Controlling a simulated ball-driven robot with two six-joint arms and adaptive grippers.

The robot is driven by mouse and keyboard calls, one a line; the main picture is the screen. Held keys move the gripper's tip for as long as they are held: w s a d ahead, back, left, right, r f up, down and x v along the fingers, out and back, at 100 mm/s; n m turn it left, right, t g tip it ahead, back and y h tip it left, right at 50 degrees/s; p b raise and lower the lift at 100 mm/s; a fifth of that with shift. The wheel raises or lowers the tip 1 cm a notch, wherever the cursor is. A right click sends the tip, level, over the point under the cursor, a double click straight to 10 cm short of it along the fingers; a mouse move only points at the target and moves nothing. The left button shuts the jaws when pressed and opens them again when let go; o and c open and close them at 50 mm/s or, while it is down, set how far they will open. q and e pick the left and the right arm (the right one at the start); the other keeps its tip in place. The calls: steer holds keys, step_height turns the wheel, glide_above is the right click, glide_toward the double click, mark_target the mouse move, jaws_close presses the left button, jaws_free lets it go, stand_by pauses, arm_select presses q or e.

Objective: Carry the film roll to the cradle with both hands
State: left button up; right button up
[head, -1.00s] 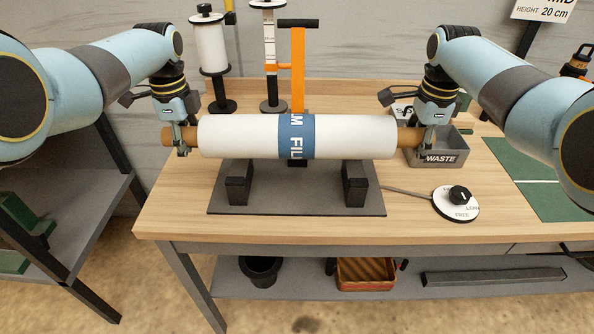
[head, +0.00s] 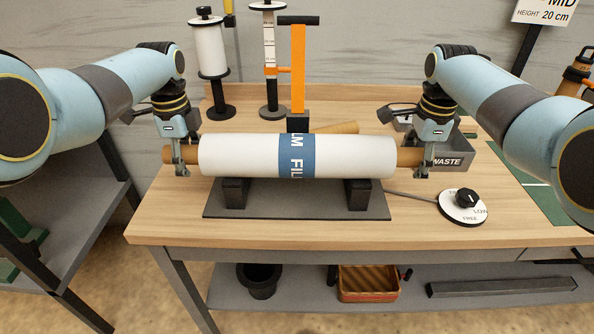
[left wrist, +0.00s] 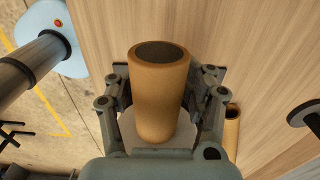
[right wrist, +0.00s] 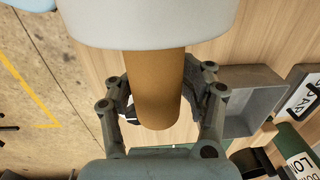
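The film roll (head: 240,156) is white with a blue lettered band and a brown core sticking out at both ends. It lies level over the cradle (head: 295,208), a dark base with two black supports. The roll hides the support tops, so I cannot tell whether it touches them. My left gripper (head: 182,168) is shut on the core's left end, with its fingers on both sides of the core (left wrist: 160,95) in the left wrist view. My right gripper (head: 427,168) is shut on the right end of the core (right wrist: 155,90).
Behind the roll stand an orange post (head: 298,75) and two spool stands (head: 212,60) (head: 268,60). A brown tube (head: 340,128) lies behind the roll. A grey waste bin (head: 452,162) is close to my right gripper. A dial (head: 464,205) sits right of the cradle.

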arm_select(q)
steer(key=shift+o, duration=0.2)
arm_select(e)
steer(key=shift+o, duration=0.2)
arm_select(q)
steer(key=shift+r, duration=0.1)
step_height(320, 180, up, 12)
steer(key=shift+w+f, duration=0.1)
steer(key=shift+f, duration=0.1)
arm_select(e)
steer(key=r, duration=1.2)
steer(key=shift+s, duration=0.35)
steer(key=shift+f, duration=0.1)
